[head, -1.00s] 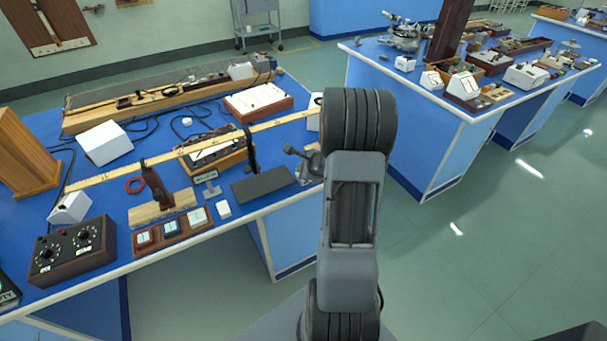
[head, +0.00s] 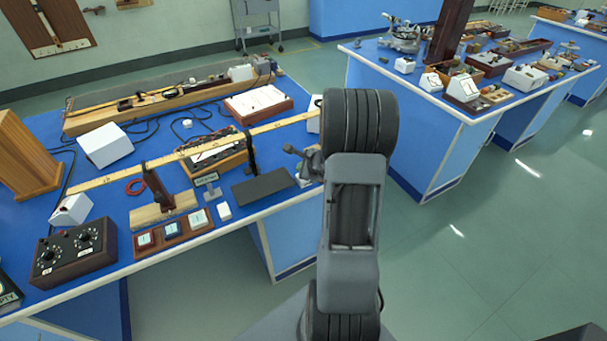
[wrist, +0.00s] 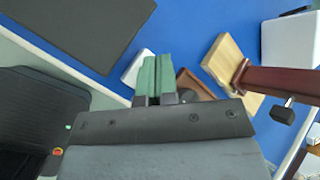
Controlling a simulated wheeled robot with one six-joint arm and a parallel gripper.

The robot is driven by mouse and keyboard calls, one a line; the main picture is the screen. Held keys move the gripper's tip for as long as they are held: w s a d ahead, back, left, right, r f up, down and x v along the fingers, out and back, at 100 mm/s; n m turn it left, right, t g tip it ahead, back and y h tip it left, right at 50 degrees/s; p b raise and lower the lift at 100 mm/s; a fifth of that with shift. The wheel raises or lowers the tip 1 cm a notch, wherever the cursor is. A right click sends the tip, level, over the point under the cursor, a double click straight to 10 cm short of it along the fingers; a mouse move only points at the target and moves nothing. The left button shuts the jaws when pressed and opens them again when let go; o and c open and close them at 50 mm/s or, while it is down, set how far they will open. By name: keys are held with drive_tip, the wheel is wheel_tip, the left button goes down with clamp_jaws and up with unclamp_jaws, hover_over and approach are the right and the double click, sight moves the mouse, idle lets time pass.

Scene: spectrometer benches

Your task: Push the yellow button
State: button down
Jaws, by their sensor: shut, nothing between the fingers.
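A brown wooden panel (head: 182,240) lies near the front edge of the left bench, with several square coloured-rim keys in a row. In the wrist view, my gripper (wrist: 155,78) has green fingers, shut and empty. They cover part of the brown panel (wrist: 195,86), whose keys are mostly hidden. I cannot tell whether the fingertips touch anything. In the head view I cannot make out my gripper.
A small white block (head: 224,211) and a dark mat (head: 264,186) lie right of the panel. A dark red post (head: 157,187) on a wooden base (head: 165,212) stands behind it. A black control box (head: 73,253) is to the left. Floor is clear right of the bench.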

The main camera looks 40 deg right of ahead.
drive_tip(key=shift+r, duration=0.15)
drive_tip(key=shift+r+p, duration=1.9)
drive_tip(key=shift+r, duration=0.6)
drive_tip(key=shift+f, duration=0.1)
